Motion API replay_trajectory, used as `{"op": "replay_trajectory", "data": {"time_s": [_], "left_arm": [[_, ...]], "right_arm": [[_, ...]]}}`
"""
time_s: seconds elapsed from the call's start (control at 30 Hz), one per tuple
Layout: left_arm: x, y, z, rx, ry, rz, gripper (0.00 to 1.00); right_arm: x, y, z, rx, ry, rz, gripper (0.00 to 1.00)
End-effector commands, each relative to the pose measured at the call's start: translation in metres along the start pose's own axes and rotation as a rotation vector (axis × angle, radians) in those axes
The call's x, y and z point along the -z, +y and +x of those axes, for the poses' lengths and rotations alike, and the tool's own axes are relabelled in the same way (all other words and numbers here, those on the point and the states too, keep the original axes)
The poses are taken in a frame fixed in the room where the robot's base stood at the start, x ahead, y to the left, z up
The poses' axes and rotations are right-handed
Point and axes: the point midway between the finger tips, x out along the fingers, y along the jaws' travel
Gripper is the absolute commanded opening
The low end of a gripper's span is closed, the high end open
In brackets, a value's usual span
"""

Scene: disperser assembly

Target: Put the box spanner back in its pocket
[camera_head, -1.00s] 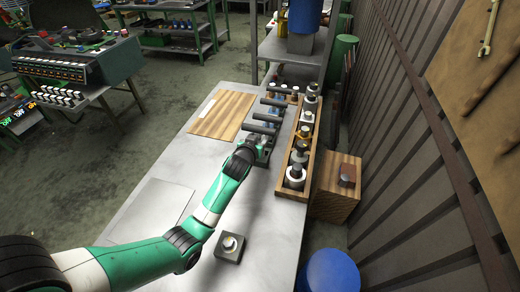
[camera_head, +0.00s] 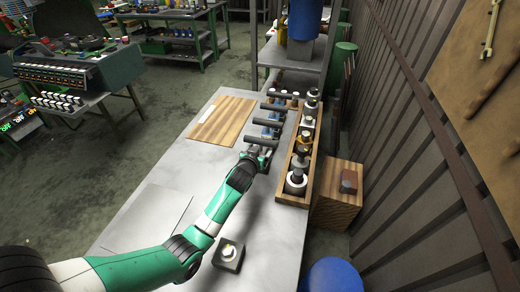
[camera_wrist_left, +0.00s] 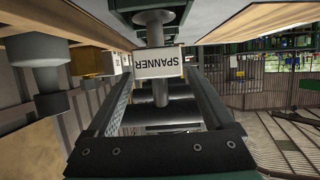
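The box spanner (camera_head: 262,140) has a dark crossbar handle and is the nearest of a row of T-handled tools on the metal table. Its pale upright shaft (camera_wrist_left: 159,92) shows in the left wrist view, beside an upside-down white label (camera_wrist_left: 159,66) reading "SPANNER". My left gripper (camera_head: 257,156) is at this near tool; in the left wrist view its fingers (camera_wrist_left: 160,76) stand on either side of the shaft, with visible gaps. The pocket is not clearly visible. My right gripper is not in view.
A long wooden tray (camera_head: 280,198) with several round metal parts stands right of the tools. A wooden board (camera_head: 222,120) lies left. A small dark block (camera_head: 229,254) sits near the front.

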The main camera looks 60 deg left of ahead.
Motion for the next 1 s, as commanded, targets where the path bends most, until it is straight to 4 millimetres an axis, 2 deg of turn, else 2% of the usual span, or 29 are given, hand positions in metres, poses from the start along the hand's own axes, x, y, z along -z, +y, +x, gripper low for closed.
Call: {"op": "replay_trajectory", "data": {"time_s": [0.37, 0.47, 0.8, 1.0], "left_arm": [[0.005, 0.000, -0.004, 0.000, 0.000, 0.000, 0.90], [0.005, 0.000, -0.018, 0.000, -0.001, 0.000, 0.90], [0.006, 0.000, -0.098, -0.002, 0.000, 0.001, 0.90], [0.004, 0.000, -0.120, 0.000, 0.000, 0.000, 0.90]], "right_arm": [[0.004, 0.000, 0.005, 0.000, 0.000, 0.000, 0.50], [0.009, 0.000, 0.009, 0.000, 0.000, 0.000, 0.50], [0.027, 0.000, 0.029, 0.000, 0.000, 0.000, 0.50], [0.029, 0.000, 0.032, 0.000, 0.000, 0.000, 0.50]]}}
